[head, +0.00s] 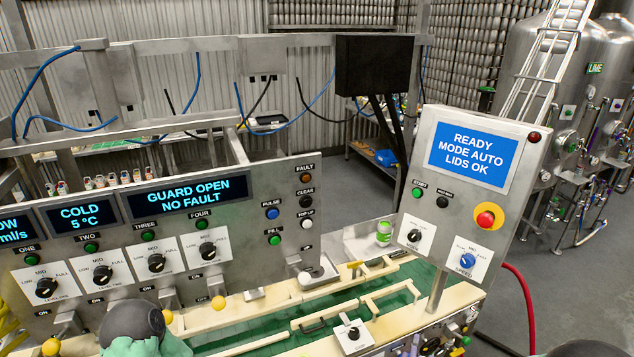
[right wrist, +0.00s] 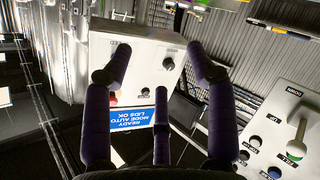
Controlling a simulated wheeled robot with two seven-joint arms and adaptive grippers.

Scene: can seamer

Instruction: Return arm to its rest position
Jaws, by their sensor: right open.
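My right gripper (right wrist: 160,65) shows in the right wrist view with its purple fingers spread apart and nothing between them. The control box (right wrist: 150,68) appears upside down beyond the fingers, and no contact with it can be made out. A dark rounded part with green below it (head: 138,325) shows at the bottom left of the head view. It looks like a part of my arm, but I cannot tell which one. No gripper fingers show in the head view, and my left gripper is in neither view.
The wide knob panel (head: 185,212) stands at left, its display reading guard open, no fault. The control box (head: 470,180) stands on a post at right, reading ready. Pale rails and a green bed (head: 240,336) lie between.

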